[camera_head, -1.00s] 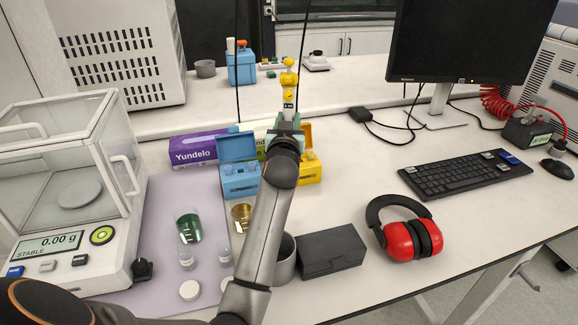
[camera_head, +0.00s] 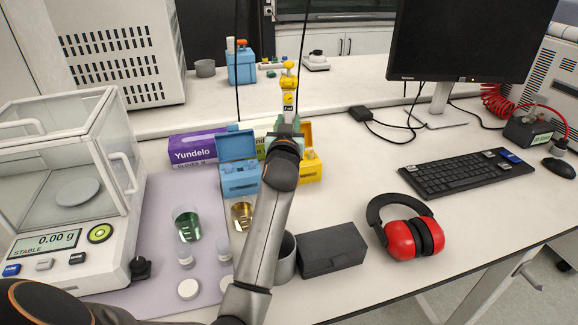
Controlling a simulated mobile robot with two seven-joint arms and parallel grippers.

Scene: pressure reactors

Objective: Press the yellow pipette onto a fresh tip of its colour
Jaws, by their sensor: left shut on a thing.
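The yellow pipette (camera_head: 288,84) stands upright in my left gripper (camera_head: 286,133), which is shut on it. Only its upper part shows; its lower end is hidden behind my gripper and wrist. The yellow tip box (camera_head: 311,169) is open just behind and right of my left wrist, largely covered by it. I cannot see whether the pipette touches a tip. The blue tip box (camera_head: 240,178) stands open to the left of my wrist. My right gripper is not in view.
A purple glove box (camera_head: 192,149) lies behind the blue box. Beakers with green (camera_head: 187,224) and amber (camera_head: 241,214) liquid stand near my left arm, by the balance (camera_head: 70,190). A black box (camera_head: 333,249) and red earmuffs (camera_head: 404,236) lie to the right.

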